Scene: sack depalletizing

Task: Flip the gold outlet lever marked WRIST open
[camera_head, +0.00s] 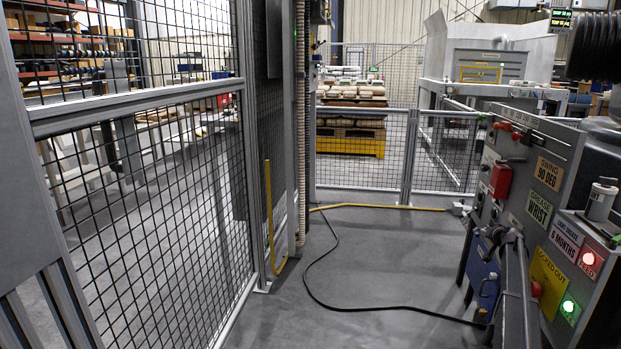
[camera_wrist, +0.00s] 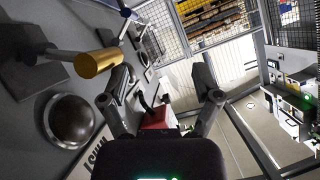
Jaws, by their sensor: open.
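In the wrist view, the gold lever (camera_wrist: 98,63) is a short gold cylinder on a grey stem that runs left to a dark mount (camera_wrist: 25,50) on a grey panel. My gripper (camera_wrist: 163,78) is open, with its two fingers spread and nothing between the tips. The gold lever lies just left of the left finger, outside the gap; I cannot tell whether they touch. Part of a white label (camera_wrist: 92,155) shows turned sideways at the lower left, cut off by my gripper.
A dark dome (camera_wrist: 75,120) sits on the panel near the lever. A red box (camera_wrist: 158,118) shows behind the fingers and also on the panel in the head view (camera_head: 501,179). A mesh fence (camera_head: 160,190) stands left. A black cable (camera_head: 345,300) crosses the floor.

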